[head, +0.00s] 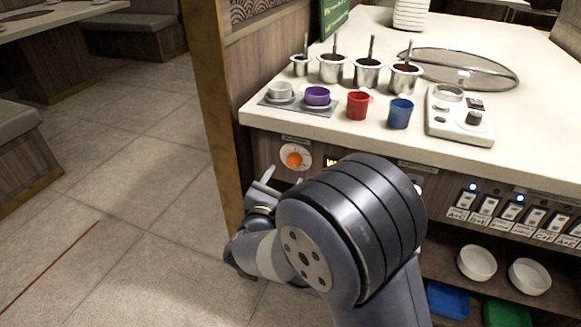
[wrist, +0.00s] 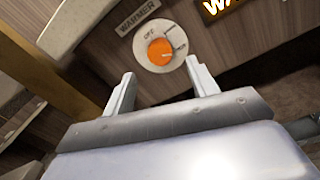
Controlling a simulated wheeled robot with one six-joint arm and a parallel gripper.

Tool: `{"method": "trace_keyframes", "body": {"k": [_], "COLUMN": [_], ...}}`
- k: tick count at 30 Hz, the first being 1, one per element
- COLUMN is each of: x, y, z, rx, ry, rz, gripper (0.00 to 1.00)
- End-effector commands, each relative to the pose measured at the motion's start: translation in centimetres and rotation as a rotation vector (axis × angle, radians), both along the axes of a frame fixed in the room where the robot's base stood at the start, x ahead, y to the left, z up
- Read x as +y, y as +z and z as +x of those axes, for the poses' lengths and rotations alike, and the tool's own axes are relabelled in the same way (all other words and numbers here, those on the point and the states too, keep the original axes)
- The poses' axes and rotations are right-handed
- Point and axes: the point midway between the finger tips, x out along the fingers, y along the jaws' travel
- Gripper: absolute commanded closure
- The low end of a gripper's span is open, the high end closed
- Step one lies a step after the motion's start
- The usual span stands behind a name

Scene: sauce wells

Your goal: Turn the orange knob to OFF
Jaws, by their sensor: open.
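The orange knob (wrist: 160,52) sits on a round pale dial plate (wrist: 176,35) on the wood front of the counter, under a label reading WARMER. OFF is printed at the upper left of the plate. A light mark on the knob seems to lie toward its right side; its exact setting is hard to read. In the head view the knob (head: 293,160) is at the counter's left end. My gripper (wrist: 160,82) is open and empty, its two fingers apart, just short of the knob and roughly either side of it. It also shows in the head view (head: 267,180), below and left of the knob.
A lit sign (wrist: 222,8) is right of the dial. A row of labelled switches (head: 515,213) is further right. Sauce wells (head: 367,73), a red cup (head: 357,105) and a blue cup (head: 400,113) stand on the counter above. Open floor lies left.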

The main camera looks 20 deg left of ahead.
Motion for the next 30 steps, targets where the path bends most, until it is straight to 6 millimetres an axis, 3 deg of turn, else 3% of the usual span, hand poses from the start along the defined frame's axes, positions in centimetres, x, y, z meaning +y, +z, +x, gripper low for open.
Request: {"method": "trace_keyframes", "body": {"k": [3, 9, 21, 30], "x": [-0.2, -0.2, -0.2, -0.2], "y": [-0.2, -0.1, 0.0, 0.0], "z": [2.4, 4.9, 5.8, 5.8], "rx": [-0.002, 0.001, 0.0, 0.001], "ry": [-0.005, -0.003, -0.001, -0.002], "rz": [0.001, 0.0, 0.0, 0.0], "gripper": [0.45, 0.45, 0.45, 0.68]}}
